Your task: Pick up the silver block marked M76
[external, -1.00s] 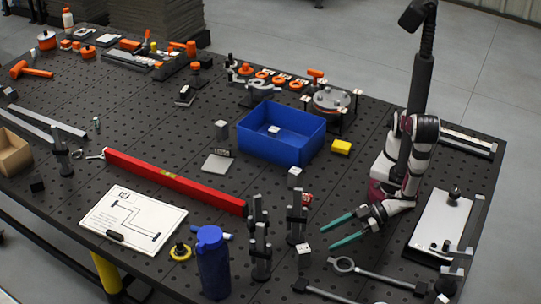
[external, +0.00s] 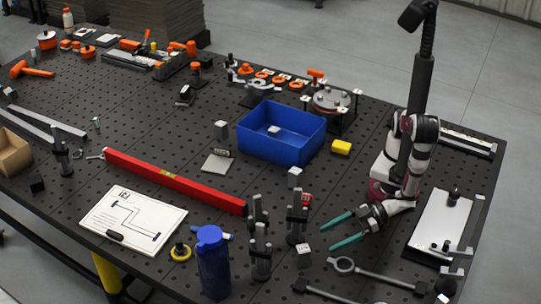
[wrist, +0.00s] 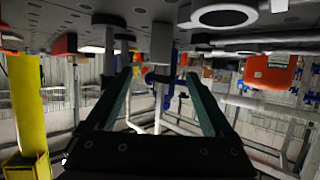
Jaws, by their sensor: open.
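My gripper (external: 328,237) is open and empty, low over the front right of the bench, with its two green fingers pointing left. It also shows in the wrist view (wrist: 160,75). A small silver block (external: 304,256) is just in front of and left of the fingertips, apart from them. Marks on the blocks are too small to read, so I cannot tell which is M76.
Dark clamps (external: 261,255) stand left of my gripper, with a blue bottle (external: 212,268) beyond. A ring-ended wrench (external: 375,276) lies in front. The blue bin (external: 305,150) and a yellow block (external: 341,147) are behind. A red level (external: 170,181) crosses the bench.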

